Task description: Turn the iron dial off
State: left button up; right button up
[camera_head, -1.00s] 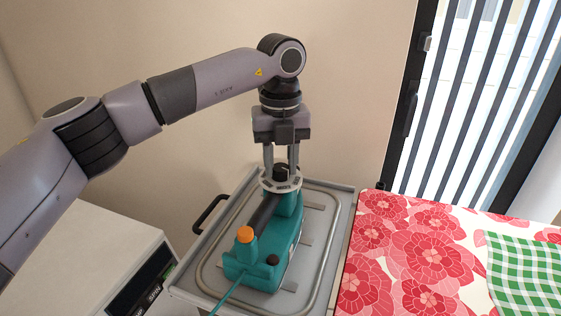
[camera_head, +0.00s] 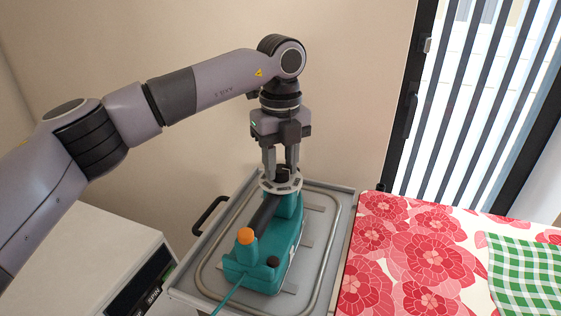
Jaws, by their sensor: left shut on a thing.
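A teal iron (camera_head: 265,262) with a dark handle and an orange button stands on a grey tray-like stand (camera_head: 327,248). Its dial is a dark knob (camera_head: 282,172) in a pale marked ring (camera_head: 281,187) at the iron's far end. My left gripper (camera_head: 281,172) comes down from above, its two fingers on either side of the knob and shut on it. The fingers hide part of the knob, and I cannot read the ring's marks. My right gripper is not in view.
A table with a red flowered cloth (camera_head: 400,265) and a green checked cloth (camera_head: 528,272) stands to the right. A white appliance (camera_head: 85,262) is at the lower left. A black handle (camera_head: 210,215) sticks out from the stand's left side. A wall is behind.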

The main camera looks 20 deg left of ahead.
aim_at(280, 168)
pick_arm(q)
jog(key=o, duration=1)
jog(key=shift+o, duration=0.2)
notch_tip(280, 168, up, 7)
jog(key=shift+r+b, duration=0.15)
jog(key=shift+b, duration=0.15)
jog(key=shift+s, duration=0.1)
